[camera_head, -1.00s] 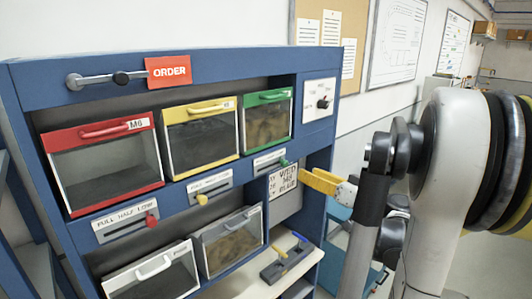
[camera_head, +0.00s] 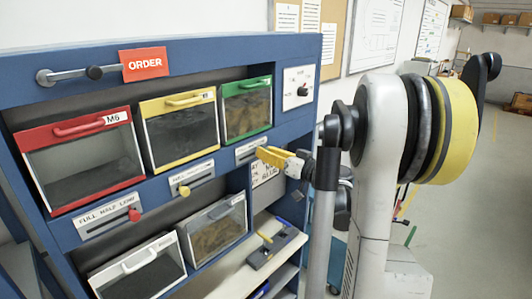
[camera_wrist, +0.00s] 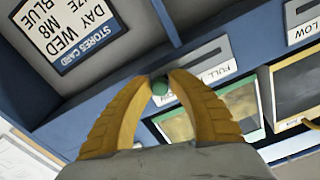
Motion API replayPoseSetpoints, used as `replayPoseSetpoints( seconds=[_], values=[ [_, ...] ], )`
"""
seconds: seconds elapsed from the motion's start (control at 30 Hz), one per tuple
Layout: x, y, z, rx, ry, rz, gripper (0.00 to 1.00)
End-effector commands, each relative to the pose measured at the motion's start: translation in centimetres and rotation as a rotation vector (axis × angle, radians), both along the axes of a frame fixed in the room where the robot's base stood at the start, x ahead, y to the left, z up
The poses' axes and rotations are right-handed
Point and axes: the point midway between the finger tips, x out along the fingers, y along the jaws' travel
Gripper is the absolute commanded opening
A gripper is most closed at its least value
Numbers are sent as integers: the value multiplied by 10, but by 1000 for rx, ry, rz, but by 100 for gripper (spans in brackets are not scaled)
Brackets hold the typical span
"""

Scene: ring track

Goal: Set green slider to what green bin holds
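The green bin (camera_head: 246,112) is at the right of the upper row. Brown contents appear to fill most of its window. Its slider plate (camera_head: 250,148) sits just below. In the wrist view the green knob (camera_wrist: 160,86) is at the left end of the slot (camera_wrist: 205,57), by the fingertips.
A red bin (camera_head: 85,165) and a yellow bin (camera_head: 182,135) stand to the left, with their red knob (camera_head: 134,215) and yellow knob (camera_head: 184,190) below. A stores card (camera_wrist: 72,30) is close beside my gripper. A dial panel (camera_head: 297,86) is at the upper right.

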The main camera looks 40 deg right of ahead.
Motion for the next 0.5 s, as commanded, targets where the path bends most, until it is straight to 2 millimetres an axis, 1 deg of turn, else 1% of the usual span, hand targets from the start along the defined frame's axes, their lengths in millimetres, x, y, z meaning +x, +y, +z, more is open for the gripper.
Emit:
replayPoseSetpoints(
  seconds=[0.03, 0.07, 0.27, 0.37, 0.5],
  values=[
    [0, 0, 0, 0, 0, 0, 3],
    [0, 0, 0, 0, 0, 0, 0],
    [0, 1, 0, 0, 0, 0, 0],
    [-1, 14, -1, 0, 0, 2, 0],
    [-3, 47, -2, 0, 0, 3, 0]
  ],
)
